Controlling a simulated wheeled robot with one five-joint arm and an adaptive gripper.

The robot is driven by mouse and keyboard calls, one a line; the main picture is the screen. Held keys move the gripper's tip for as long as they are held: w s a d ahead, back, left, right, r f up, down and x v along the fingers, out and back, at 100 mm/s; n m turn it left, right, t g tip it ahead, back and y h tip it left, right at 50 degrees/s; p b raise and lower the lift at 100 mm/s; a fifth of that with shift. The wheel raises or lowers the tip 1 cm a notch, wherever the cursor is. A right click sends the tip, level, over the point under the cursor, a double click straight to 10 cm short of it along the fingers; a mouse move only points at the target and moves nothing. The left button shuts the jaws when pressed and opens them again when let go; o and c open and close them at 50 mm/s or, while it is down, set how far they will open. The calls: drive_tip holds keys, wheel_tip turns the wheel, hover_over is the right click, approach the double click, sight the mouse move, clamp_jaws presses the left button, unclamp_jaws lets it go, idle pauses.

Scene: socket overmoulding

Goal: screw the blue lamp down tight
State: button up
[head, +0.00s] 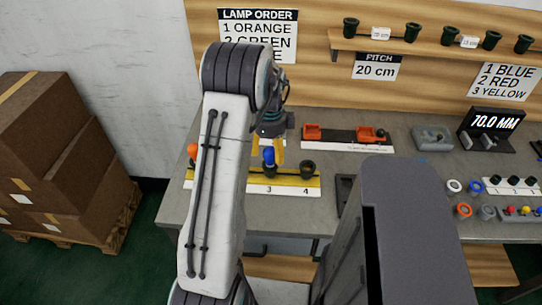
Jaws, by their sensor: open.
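The blue lamp (269,155) stands upright in a dark socket on the yellow strip (287,179), near the number 3. My gripper (279,152) is open, just above and beside the blue lamp, with one yellowish finger showing at its right. The arm hides part of the gripper, and I cannot tell whether the fingers touch the lamp. An orange lamp (192,151) shows at the strip's left end, partly behind my arm. An empty dark socket (307,168) sits near the number 4.
An orange-and-black fixture (345,136) lies behind the strip to the right. A grey block (432,138) and a display reading 70.0 MM (495,122) stand further right. Rings (454,186) and small coloured parts lie at the right. Cardboard boxes (60,150) are stacked at the left.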

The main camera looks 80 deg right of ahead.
drive_tip(key=n, duration=0.9)
idle(0.7)
